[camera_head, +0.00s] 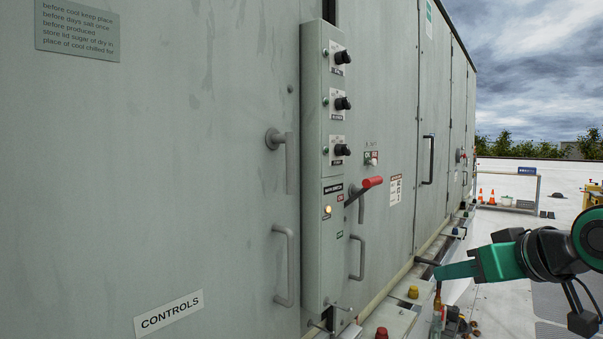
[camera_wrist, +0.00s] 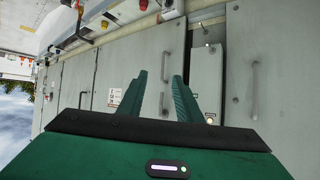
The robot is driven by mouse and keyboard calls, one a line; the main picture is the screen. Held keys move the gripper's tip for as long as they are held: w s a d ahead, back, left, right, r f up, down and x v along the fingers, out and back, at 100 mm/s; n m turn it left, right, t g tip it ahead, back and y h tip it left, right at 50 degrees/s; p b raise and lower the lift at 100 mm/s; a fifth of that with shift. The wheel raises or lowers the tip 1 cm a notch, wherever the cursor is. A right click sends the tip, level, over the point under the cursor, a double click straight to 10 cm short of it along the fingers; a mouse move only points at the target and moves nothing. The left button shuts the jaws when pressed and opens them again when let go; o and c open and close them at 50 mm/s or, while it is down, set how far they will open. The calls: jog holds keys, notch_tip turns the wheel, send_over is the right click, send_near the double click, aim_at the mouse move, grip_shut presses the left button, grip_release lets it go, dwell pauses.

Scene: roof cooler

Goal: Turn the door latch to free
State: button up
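In the head view, a grey lever latch (camera_head: 289,160) is on the large door at left, its round hub at upper left and its lever hanging straight down. A grey D-shaped pull handle (camera_head: 289,265) is below it. A second grey lever (camera_head: 360,207) shows on the door right of the control box, partly hidden by a red-gripped lever. Which latch the task means is unclear. My gripper (camera_head: 441,270) is at lower right, pointing left, well away from the latches. In the wrist view, its green fingers (camera_wrist: 162,88) are apart with nothing between them.
The narrow control box (camera_head: 322,260), with black knobs and the red-gripped lever (camera_head: 371,182), juts out between the doors. Coloured caps and fittings (camera_head: 413,292) line the base ledge. Open roof lies to the right, with orange cones (camera_head: 491,197) farther back.

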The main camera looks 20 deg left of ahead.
jog(key=s+a+r+n+y, duration=0.25)
jog(key=a+r+y, duration=0.25)
jog(key=a+r, duration=0.6)
jog(key=n+y, duration=0.4)
send_near(293, 169)
jog(key=shift+m, duration=0.25)
jog(key=x, duration=1.1)
